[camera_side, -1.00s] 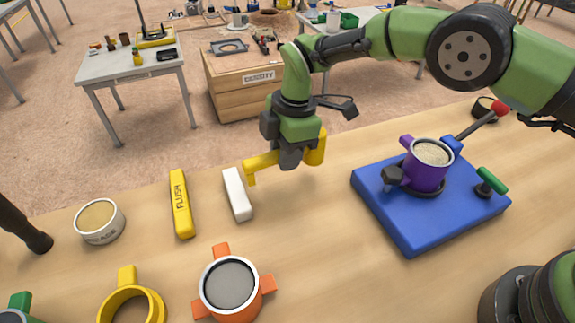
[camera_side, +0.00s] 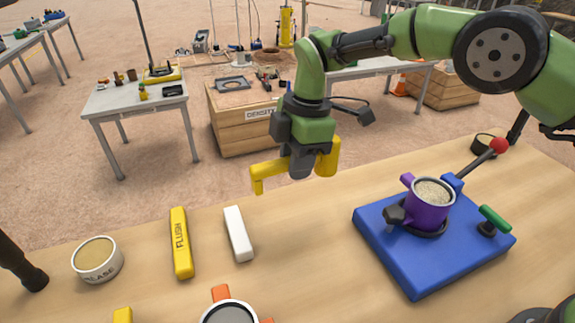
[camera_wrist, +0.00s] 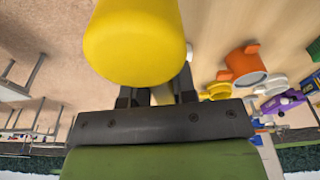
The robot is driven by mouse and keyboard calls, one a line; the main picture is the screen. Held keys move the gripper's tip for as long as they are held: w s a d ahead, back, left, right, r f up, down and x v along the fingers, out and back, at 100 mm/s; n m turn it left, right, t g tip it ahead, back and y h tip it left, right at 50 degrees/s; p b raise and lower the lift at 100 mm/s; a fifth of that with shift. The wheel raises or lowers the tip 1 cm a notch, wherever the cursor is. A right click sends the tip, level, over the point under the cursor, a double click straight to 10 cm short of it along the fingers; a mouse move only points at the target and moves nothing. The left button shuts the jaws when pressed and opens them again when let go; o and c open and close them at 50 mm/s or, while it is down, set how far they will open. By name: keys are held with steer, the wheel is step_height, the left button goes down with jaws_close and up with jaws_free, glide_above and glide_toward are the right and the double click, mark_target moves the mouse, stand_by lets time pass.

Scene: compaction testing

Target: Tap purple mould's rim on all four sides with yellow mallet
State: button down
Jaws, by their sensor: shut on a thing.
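The purple mould (camera_side: 427,212) stands upright on the blue base plate (camera_side: 413,278) at the right of the side view, filled with pale grainy material. A dark clamp touches its left side. My gripper (camera_side: 298,172) is shut on the yellow mallet (camera_side: 327,158) and holds it above the bench, left of the mould and clear of it. A yellow part reaches left from the jaws with its end turned down. In the wrist view the mallet's rounded yellow end (camera_wrist: 135,45) hides much of the jaws. The purple mould (camera_wrist: 283,101) shows small at the right there.
A red-knobbed lever (camera_side: 498,146) rises behind the mould, and a green handle (camera_side: 495,218) stands at its right. A white block (camera_side: 238,234), yellow FLUSH bar (camera_side: 181,244), grease tub (camera_side: 97,260) and orange mould (camera_side: 222,294) lie at the left. Bench between the block and plate is clear.

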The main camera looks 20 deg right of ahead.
steer(key=s+d+r+m, duration=0.3)
steer(key=d, duration=0.6)
steer(key=s+d+r+m, duration=0.2)
steer(key=d+m, duration=0.1)
steer(key=d, duration=0.7)
steer(key=shift+s+f+t, duration=0.1)
steer(key=shift+f+t, duration=0.3)
steer(key=shift+f, duration=1.55)
steer(key=shift+r, duration=0.95)
steer(key=shift+n, duration=0.3)
steer(key=a, duration=0.6)
steer(key=shift+a, duration=0.4)
